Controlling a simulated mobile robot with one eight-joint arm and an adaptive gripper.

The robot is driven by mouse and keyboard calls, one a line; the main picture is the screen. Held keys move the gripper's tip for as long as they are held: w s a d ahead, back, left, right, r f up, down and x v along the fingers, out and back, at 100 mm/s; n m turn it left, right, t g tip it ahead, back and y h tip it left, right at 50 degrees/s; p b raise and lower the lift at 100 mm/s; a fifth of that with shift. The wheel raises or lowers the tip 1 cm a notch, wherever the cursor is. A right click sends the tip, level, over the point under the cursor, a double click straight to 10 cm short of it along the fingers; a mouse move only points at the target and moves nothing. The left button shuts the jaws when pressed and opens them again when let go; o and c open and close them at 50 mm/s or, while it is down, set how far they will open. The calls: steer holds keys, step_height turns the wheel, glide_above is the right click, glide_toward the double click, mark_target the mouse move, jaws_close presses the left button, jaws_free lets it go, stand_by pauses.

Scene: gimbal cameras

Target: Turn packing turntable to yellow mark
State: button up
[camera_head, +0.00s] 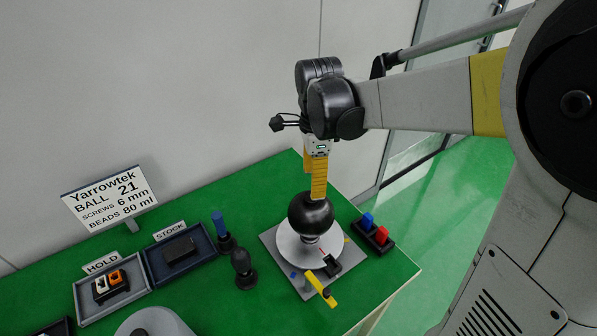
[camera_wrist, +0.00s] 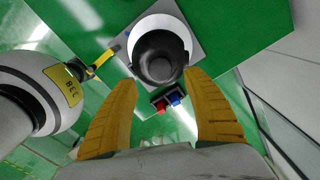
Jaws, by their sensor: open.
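The packing turntable is a white disc (camera_head: 296,250) on a grey square plate (camera_head: 272,240), with a black ball (camera_head: 310,213) on top. A small yellow mark (camera_head: 347,240) shows at the disc's right, a blue one (camera_head: 292,274) at its front left. A short red line (camera_head: 321,251) lies on the disc near a small black block. My gripper (camera_head: 318,196) points down at the ball from above. In the wrist view its yellow fingers (camera_wrist: 160,79) are spread, with the ball (camera_wrist: 158,58) between and beyond the tips. Contact cannot be told.
A yellow lever (camera_head: 320,288) stands at the plate's front edge. A block with blue and red buttons (camera_head: 373,233) is to the right. Left are a dark knob (camera_head: 243,268), a blue-topped post (camera_head: 222,232), the STOCK tray (camera_head: 152,265) and the HOLD tray (camera_head: 85,302).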

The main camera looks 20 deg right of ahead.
mark_target(311, 219)
step_height(311, 219, down, 6)
steer(key=shift+b, duration=0.8)
jaws_close()
